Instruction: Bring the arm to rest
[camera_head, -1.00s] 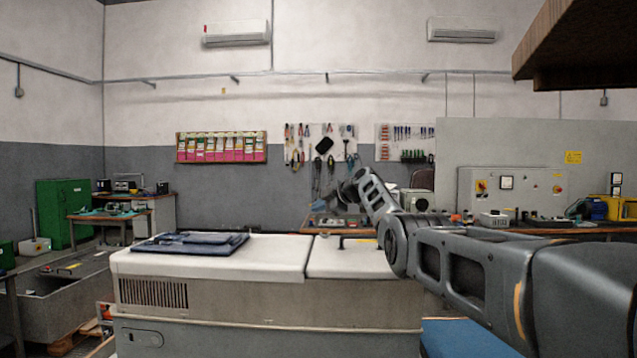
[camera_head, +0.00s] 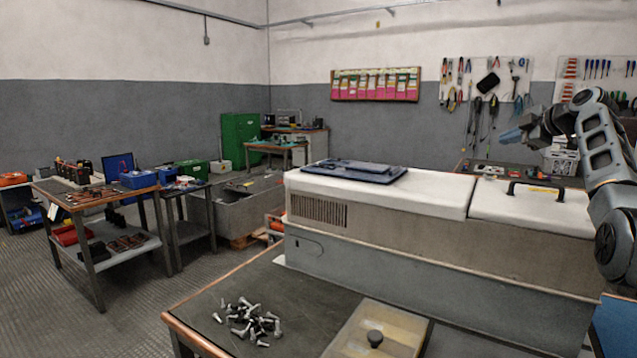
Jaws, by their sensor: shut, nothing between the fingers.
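My arm enters from the right edge of the head view, raised and bent, with its end pointing left. My gripper (camera_head: 511,136) is at the left end of the arm, shut and empty, with bluish fingers. It is in the air, above and in front of the right part of the long white-topped cabinet as seen in the picture. It appears apart from everything around it. The arm's base and the lower links are cut off by the right edge.
A near bench (camera_head: 290,285) holds loose bolts (camera_head: 248,321) and a lidded box (camera_head: 380,335). A tool cart (camera_head: 98,194) stands left. The floor (camera_head: 190,290) between is clear.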

